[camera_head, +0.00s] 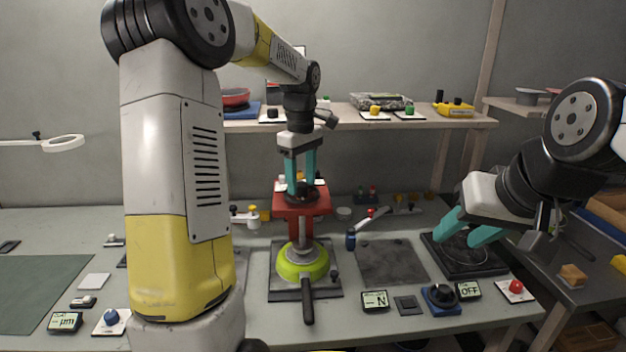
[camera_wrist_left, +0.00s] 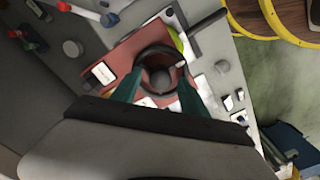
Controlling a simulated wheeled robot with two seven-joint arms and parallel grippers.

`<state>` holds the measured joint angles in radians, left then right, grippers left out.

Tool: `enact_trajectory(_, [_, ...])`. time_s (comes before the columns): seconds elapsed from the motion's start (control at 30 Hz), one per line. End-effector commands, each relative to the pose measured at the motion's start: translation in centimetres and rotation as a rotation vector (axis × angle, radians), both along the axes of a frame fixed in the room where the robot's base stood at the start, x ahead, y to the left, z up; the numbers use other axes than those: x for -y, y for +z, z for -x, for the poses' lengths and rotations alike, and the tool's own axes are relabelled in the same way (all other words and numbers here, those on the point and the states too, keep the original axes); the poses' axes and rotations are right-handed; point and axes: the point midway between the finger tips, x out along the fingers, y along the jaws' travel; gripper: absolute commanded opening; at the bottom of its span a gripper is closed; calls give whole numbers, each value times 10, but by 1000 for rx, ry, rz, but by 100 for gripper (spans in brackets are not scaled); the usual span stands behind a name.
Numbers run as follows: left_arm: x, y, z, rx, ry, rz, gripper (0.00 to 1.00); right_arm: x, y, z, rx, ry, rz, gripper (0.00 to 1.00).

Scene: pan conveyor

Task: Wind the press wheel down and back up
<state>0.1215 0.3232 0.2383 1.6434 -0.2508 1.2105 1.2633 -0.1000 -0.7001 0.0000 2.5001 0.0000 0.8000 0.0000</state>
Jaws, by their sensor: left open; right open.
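The press (camera_head: 300,210) is a red block with a black hand wheel (camera_head: 302,197) on top. The wheel shows in the left wrist view as a dark ring (camera_wrist_left: 159,53) with a round hub. My left gripper (camera_head: 300,186) is open and points down at the wheel, one finger on each side of it. I cannot tell whether the fingers touch the rim. Below the press, a grey stepped ram (camera_head: 302,253) stands over a lime-green pan (camera_head: 288,270). My right gripper (camera_head: 456,240) is open and empty, above a black square plate (camera_head: 493,264) at the right.
A blue lever device (camera_head: 351,241) stands right of the press, behind a dark flat plate (camera_head: 393,263). A black knob (camera_head: 443,294), an OFF display (camera_head: 468,290) and a red button (camera_head: 515,286) line the front edge. A wooden shelf (camera_head: 450,121) runs behind.

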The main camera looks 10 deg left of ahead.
Motion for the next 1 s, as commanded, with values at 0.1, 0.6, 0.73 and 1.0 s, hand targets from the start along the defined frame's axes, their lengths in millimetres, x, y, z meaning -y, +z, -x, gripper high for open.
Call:
enact_trajectory(0.1, [0,-2,0,0,0,0,52,0,0,0,0,0,0,43])
enact_trajectory(0.6, [0,-1,0,1,-1,0,0,0,0,0,0,0,0,43])
enact_trajectory(0.73, [0,-1,0,1,-10,0,0,0,0,0,0,0,0,43])
enact_trajectory(1.0, [0,-1,0,1,-107,0,0,0,0,0,0,0,0,43])
